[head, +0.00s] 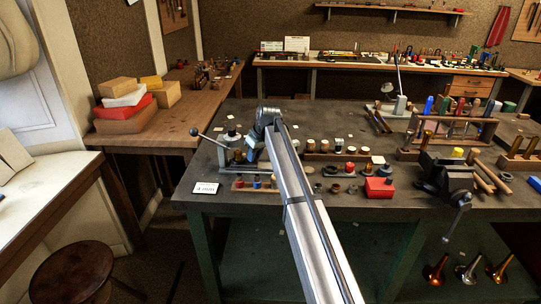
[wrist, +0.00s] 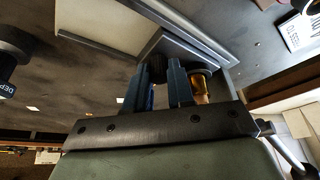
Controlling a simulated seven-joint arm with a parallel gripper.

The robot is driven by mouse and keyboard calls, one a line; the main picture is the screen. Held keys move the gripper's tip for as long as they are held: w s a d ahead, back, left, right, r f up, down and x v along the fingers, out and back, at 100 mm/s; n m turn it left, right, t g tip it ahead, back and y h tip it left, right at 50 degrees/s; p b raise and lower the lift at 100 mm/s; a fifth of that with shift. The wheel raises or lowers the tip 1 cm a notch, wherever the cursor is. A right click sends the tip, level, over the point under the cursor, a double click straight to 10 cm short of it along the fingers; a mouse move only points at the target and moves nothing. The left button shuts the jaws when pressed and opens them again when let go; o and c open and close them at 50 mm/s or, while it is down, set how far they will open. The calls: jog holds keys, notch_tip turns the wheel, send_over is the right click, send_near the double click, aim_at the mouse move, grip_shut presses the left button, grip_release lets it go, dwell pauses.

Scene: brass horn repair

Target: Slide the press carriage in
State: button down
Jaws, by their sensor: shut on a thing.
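The press (head: 222,161) stands at the left front of the dark workbench, a low grey base with a ball-ended lever (head: 205,137) sticking out to the left. My gripper (wrist: 157,70) is at the right end of the press, below the end of my arm, and mostly hidden in the head view. In the wrist view its two blue-grey fingers are closed around a dark knob (wrist: 157,67), which seems to belong to the press carriage. The carriage's own position on its base is hard to tell. A brass-coloured piece (wrist: 202,90) is beside the right finger.
A white label card (head: 206,188) lies in front of the press. Small pots and plugs stand in rows to its right, with a red box (head: 379,188) and a dark vise (head: 447,172) beyond. The bench behind the press is mostly clear.

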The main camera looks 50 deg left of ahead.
jog(key=shift+s+a, duration=0.75)
jog(key=c, duration=1)
grip_release()
jog(key=v, duration=1.4)
jog(key=shift+f, duration=0.1)
jog(key=shift+w+d, duration=0.1)
